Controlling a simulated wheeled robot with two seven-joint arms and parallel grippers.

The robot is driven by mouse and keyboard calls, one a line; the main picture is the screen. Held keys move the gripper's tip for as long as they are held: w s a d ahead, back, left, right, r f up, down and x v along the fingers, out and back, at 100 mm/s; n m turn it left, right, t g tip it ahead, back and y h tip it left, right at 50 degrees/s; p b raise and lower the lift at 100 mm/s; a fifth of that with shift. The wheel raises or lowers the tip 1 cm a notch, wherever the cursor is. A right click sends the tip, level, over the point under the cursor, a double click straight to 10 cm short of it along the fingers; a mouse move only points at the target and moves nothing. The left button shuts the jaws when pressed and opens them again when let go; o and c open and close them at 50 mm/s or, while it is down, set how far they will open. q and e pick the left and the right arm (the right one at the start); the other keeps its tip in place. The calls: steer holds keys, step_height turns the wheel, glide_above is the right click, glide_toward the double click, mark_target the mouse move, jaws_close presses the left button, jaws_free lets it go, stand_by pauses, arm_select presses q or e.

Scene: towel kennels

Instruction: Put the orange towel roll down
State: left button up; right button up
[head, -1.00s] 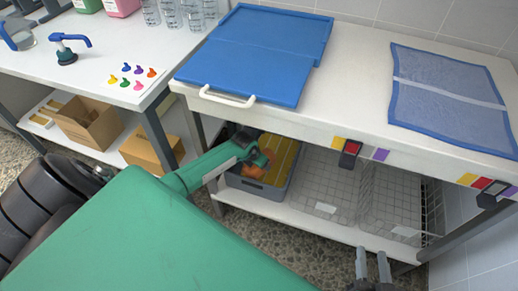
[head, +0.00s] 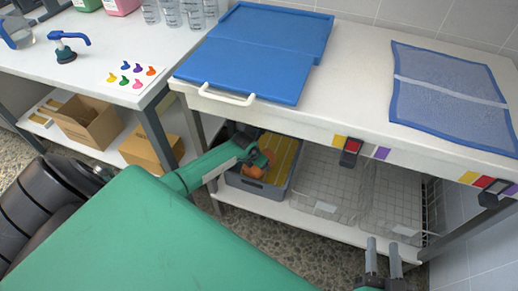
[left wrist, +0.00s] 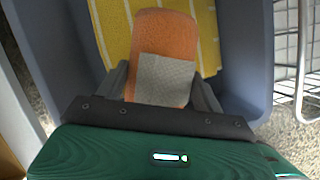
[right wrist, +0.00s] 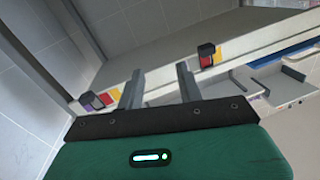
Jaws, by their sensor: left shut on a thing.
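The orange towel roll (left wrist: 165,40) has a grey band (left wrist: 165,80) and is held between the fingers of my left gripper (left wrist: 163,92). In the left wrist view it lies over a yellow striped towel (left wrist: 118,25) inside a grey bin (left wrist: 243,50). I cannot tell whether the roll touches the yellow towel. In the head view the roll (head: 258,168) shows partly behind my left gripper (head: 250,152), in the bin (head: 282,192) on the lower shelf. My right gripper (head: 383,250) is open and empty in front of the bench; its spread fingers show in the right wrist view (right wrist: 160,88).
Wire baskets (head: 325,200) stand right of the bin on the lower shelf (head: 320,228). The bench top (head: 350,75) above carries a blue folded mat (head: 255,50) and a blue-edged mesh mat (head: 450,95). Cardboard boxes (head: 88,122) sit under the left table.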

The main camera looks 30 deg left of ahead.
arm_select(q)
steer(key=o, duration=1)
steer(key=shift+o, duration=0.2)
arm_select(e)
steer(key=shift+w+r, duration=0.2)
arm_select(q)
steer(key=shift+r, duration=0.1)
steer(key=shift+r+p, duration=0.6)
steer(key=shift+r, duration=0.1)
steer(key=v, duration=0.2)
steer(key=shift+s+a+r+p, duration=0.1)
steer(key=shift+s+r+p, duration=0.1)
steer(key=shift+r+p, duration=0.2)
steer(key=p+v, duration=0.2)
steer(key=v, duration=0.6)
steer(key=shift+s+r, duration=0.2)
steer(key=shift+r, duration=0.1)
arm_select(e)
steer(key=s+d+f+g+h, duration=0.2)
steer(key=s+d+f+g, duration=0.1)
steer(key=f+g, duration=0.3)
steer(key=shift+s+d+f+g+h, duration=0.15)
steer(key=shift+s+d+g+h, duration=0.15)
steer(key=shift+s+g+h, duration=0.15)
